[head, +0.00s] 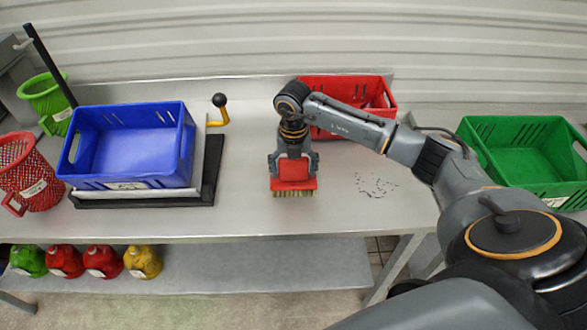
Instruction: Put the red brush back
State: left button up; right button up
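The red brush (293,185) has a red block and pale bristles that point toward the front of the metal table. My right gripper (293,170) is around the red block, with a finger on each side, and appears shut on it. The brush is over the middle of the table near its front edge; I cannot tell whether the bristles touch the top. A red crate (382,95) stands at the back, partly hidden behind my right arm. My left gripper is not in view.
A red basket (30,170) and a green basket (45,95) are far left. A green crate (520,150) is at the right. Several colored bottles (103,262) stand below.

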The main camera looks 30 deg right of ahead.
jog(key=shift+o, duration=0.5)
jog(key=shift+r, duration=0.15)
jog(key=shift+r, duration=0.2)
notch_tip(320, 180, up, 10)
jog(key=b, duration=0.3)
jog(key=shift+r, duration=0.8)
